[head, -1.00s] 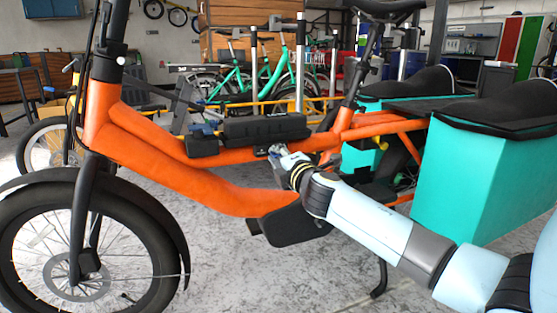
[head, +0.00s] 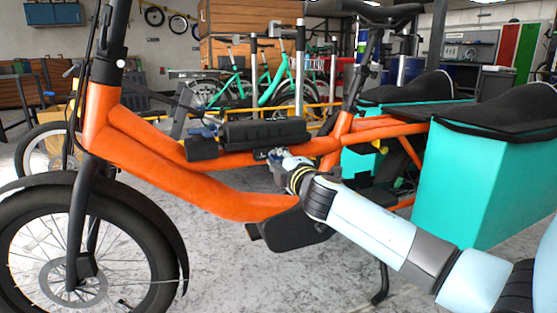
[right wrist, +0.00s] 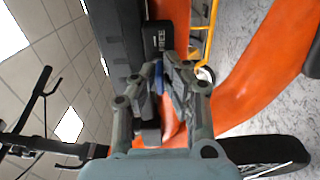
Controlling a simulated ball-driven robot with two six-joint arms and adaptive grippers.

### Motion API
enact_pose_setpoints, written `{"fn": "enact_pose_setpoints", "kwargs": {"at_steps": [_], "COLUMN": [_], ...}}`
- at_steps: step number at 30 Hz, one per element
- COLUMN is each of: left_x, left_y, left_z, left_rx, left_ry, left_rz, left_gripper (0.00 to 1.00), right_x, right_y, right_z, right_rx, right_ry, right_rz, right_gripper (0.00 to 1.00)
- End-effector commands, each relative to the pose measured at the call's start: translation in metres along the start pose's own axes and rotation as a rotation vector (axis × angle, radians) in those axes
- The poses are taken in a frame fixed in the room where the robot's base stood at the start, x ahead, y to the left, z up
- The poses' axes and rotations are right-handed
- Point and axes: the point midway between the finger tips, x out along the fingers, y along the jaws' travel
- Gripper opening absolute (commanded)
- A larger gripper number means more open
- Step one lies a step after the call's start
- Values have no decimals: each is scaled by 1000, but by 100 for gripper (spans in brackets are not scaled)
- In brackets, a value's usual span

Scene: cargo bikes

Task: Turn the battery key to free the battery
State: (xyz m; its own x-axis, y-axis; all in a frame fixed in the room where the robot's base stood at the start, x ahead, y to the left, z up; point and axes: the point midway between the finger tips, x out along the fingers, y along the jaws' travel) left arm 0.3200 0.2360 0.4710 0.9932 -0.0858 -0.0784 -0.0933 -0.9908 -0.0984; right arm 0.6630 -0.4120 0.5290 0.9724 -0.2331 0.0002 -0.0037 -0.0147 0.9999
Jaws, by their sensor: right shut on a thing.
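The black battery (head: 262,132) lies along the orange frame tube (head: 235,158) of the cargo bike. It also shows as a long dark body in the right wrist view (right wrist: 118,72). My right gripper (head: 274,154) is at the side of the frame, just below the battery. In the right wrist view my right gripper (right wrist: 166,70) has its fingers closed around a small blue piece, which looks like the battery key (right wrist: 158,80). The fingers hide most of it, so its turn angle cannot be read. My left gripper is not in view.
A black block (head: 201,147) with a blue part sits at the battery's left end. A teal cargo box (head: 470,185) stands at the right, near my right arm. The front wheel (head: 80,250) is at the left. Other bikes stand behind.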

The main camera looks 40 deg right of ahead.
Motion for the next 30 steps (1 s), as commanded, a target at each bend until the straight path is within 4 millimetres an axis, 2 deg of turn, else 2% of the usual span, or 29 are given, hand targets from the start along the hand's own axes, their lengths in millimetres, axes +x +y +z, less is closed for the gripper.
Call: {"fn": "enact_pose_setpoints", "kwargs": {"at_steps": [1, 5, 6, 13, 16, 20, 27, 30], "left_x": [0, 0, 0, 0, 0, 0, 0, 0], "left_y": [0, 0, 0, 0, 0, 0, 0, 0], "left_z": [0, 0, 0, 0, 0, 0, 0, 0], "left_rx": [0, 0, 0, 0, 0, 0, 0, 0], "left_ry": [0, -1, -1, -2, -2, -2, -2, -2], "left_rz": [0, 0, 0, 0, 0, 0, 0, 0], "left_gripper": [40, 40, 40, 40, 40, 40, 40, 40], "right_x": [0, 0, 0, -1, -7, -29, -83, -101], "right_y": [-2, -2, -1, -1, -1, -2, -2, -2], "right_z": [1, 0, 0, 0, 0, 0, 0, 0], "right_rx": [2, 1, 1, 0, -1, -1, -1, -2], "right_ry": [-2, -2, -2, -1, -1, 1, 0, -1], "right_rz": [-3, -3, -2, -1, -2, -4, -5, -4], "right_gripper": [12, 29, 31, 31, 31, 31, 31, 31]}}
